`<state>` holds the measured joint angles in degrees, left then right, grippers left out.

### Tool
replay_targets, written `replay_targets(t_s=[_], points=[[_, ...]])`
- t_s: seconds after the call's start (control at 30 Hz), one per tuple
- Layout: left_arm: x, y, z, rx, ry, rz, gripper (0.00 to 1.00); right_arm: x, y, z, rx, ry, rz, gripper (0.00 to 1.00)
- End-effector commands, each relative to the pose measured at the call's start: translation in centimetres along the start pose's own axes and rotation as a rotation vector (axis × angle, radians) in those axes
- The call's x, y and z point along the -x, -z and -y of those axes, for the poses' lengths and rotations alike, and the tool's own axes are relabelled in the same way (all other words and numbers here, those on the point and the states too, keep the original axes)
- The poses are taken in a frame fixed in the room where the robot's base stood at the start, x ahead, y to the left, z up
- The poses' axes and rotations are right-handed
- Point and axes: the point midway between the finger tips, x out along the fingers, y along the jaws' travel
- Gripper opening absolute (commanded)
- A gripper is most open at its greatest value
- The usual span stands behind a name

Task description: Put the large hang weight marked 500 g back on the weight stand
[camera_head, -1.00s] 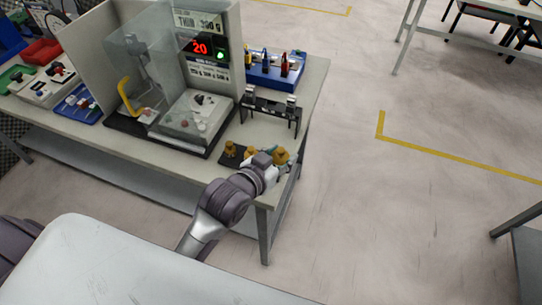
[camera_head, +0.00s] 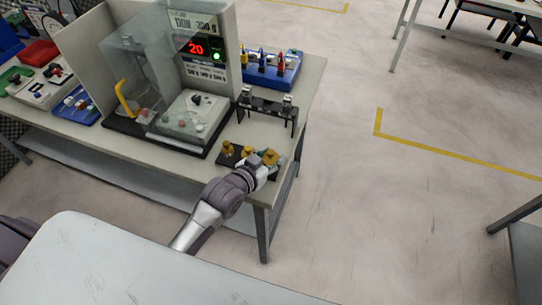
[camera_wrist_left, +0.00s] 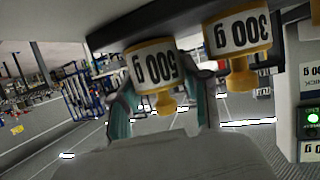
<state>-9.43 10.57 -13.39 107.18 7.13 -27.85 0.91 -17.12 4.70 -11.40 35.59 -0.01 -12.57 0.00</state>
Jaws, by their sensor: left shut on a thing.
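The 500 g hang weight (camera_head: 270,158) is a yellow cylinder with a knob and a white label. In the left wrist view the 500 g weight (camera_wrist_left: 152,68) appears upside down between the teal fingers of my left gripper (camera_wrist_left: 165,96), which is shut on it. In the head view my left gripper (camera_head: 268,164) is over the right end of the black weight stand (camera_head: 229,160). I cannot tell whether the weight touches the stand. The 300 g weight (camera_wrist_left: 238,46) is close beside it. My right gripper is not in view.
Two other yellow weights (camera_head: 237,150) stand on the left part of the stand. Behind is a black rack (camera_head: 266,106) with metal pieces, and a grey scale device (camera_head: 192,116) is to the left. The table's right edge (camera_head: 300,140) is close to my gripper.

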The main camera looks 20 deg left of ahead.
Motion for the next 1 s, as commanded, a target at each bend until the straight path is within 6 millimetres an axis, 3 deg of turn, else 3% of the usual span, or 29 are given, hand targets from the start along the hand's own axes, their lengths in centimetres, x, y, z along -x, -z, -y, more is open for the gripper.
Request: replay_targets(t_s=[0.07, 0.1, 0.17, 0.57, 1.0], points=[[-0.1, 0.0, 0.0, 0.0, 0.0, -0.004, 0.0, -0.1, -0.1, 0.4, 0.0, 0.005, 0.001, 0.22], [-0.1, -0.2, 0.0, 0.0, 0.0, 0.001, 0.5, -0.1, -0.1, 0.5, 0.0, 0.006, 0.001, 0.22], [-0.1, -0.2, 0.0, 0.0, 0.0, 0.001, 0.57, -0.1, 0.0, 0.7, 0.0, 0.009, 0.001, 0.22], [0.6, 0.0, 0.0, -0.001, 0.0, 0.0, 0.57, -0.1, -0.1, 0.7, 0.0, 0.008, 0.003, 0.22], [9.2, -0.1, 0.0, -0.001, -0.001, 0.002, 0.57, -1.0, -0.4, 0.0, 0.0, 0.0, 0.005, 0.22]])
